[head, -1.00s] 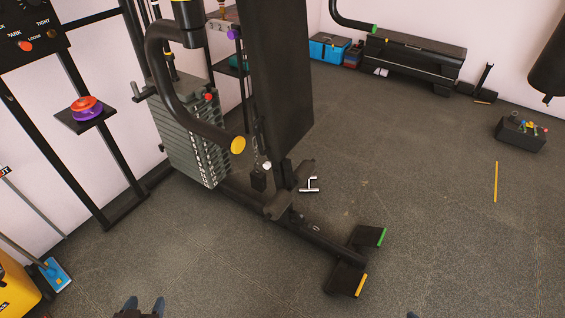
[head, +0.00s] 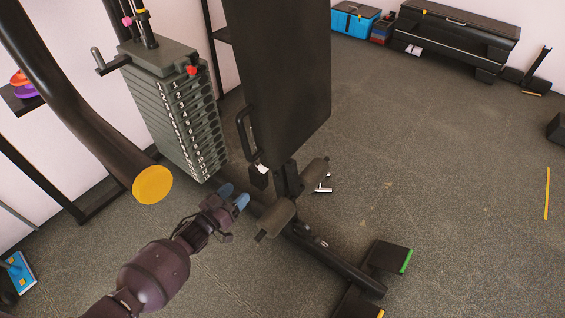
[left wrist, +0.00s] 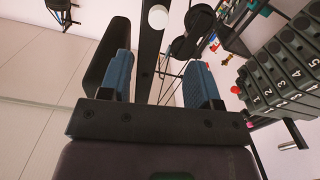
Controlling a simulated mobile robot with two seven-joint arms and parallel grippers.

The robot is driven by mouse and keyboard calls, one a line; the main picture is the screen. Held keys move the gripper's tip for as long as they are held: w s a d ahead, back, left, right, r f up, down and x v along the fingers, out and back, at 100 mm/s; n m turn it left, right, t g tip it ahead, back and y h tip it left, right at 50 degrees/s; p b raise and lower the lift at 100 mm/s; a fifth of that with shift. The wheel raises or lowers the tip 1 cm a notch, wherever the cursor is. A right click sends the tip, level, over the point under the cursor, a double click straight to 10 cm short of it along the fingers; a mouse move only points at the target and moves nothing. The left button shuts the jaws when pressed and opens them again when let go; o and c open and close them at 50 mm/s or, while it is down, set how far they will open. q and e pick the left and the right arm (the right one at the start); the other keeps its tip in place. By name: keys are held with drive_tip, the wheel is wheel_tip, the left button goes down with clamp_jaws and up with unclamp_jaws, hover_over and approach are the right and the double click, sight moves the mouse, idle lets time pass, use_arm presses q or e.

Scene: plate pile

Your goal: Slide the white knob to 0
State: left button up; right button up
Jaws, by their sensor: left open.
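The white knob (left wrist: 158,17) shows in the left wrist view as a round white end on a dark upright bar, ahead of my fingers and near the top edge. In the head view a small white piece (head: 263,168), likely the same knob, sits low beside the black backrest, partly hidden. My left gripper (head: 233,195) is open and empty, left of and a little below that piece, apart from it. Its two blue fingers (left wrist: 160,78) stand wide apart in the left wrist view. A 0 mark cannot be made out. My right gripper is not in view.
A numbered weight stack (head: 175,115) with a red pin stands at left. A thick curved bar with a yellow end cap (head: 152,184) hangs near my left arm. The black backrest (head: 280,80) rises in the middle. Open floor (head: 440,180) lies to the right.

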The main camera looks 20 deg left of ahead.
sight(261, 170)
use_arm(q)
drive_tip(key=b+x, duration=0.2)
drive_tip(key=x, duration=0.8)
drive_tip(key=shift+w+d+f, duration=0.1)
drive_tip(key=shift+w+d, duration=0.05)
drive_tip(key=shift+w, duration=0.05)
drive_tip(key=shift+w+d+r+b, duration=0.2)
drive_tip(key=shift+w+b, duration=0.15)
drive_tip(key=shift+w, duration=0.2)
drive_tip(key=shift+c, duration=0.2)
clamp_jaws()
